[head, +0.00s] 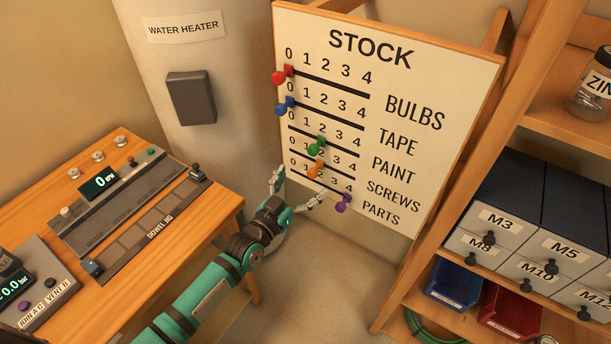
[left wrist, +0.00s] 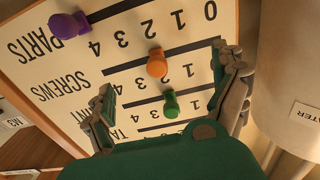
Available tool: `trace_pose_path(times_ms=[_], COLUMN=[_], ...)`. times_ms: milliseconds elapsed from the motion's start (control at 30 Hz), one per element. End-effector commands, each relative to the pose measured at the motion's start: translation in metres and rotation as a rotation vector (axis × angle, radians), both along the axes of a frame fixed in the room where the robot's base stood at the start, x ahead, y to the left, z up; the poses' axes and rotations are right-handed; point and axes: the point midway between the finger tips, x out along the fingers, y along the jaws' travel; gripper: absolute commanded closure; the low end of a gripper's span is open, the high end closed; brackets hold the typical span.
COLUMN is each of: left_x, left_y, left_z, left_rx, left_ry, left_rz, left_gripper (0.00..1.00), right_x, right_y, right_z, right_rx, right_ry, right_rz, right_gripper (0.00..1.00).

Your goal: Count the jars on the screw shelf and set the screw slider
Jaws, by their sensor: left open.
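The STOCK board (head: 415,75) has rows of sliders. In the SCREWS row, the orange slider (head: 316,170) sits at about 2; it also shows in the left wrist view (left wrist: 157,64). The green PAINT slider (head: 316,147) is near 2, and the purple PARTS slider (head: 343,203) is at the 4 end. The red slider (head: 281,76) and blue slider (head: 284,106) are at 0. My left gripper (head: 298,188) is open and empty before the lower board, its fingers either side of the orange and green sliders in the wrist view. One jar (head: 594,90), labelled "ZIN...", shows partly on a shelf.
A wooden rack at right holds grey drawers (head: 502,220), a blue bin (head: 454,284) and a red bin (head: 512,312). A wooden bench (head: 222,202) with control panels stands at left. A water heater (head: 222,70) stands behind. Bare floor lies between bench and rack.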

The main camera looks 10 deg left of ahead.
Motion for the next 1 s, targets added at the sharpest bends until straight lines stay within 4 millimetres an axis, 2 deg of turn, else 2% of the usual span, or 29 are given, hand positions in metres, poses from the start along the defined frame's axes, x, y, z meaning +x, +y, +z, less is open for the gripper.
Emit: trace_pose_path(times_ms=[600,1000], left_x=[-0.046,-0.049], left_y=[0.017,0.018], left_z=[0.001,0.0], left_rx=[0.002,0.0], left_ry=[0.002,-0.001], left_rz=[0.0,0.0], left_gripper=[0.04,0.04], right_x=[0.0,0.0], right_y=[0.0,0.002], right_z=[0.02,0.02], right_rx=[0.0,0.002], right_ry=[0.0,0.0], right_rz=[0.0,-0.001], right_gripper=[0.23,0.23])
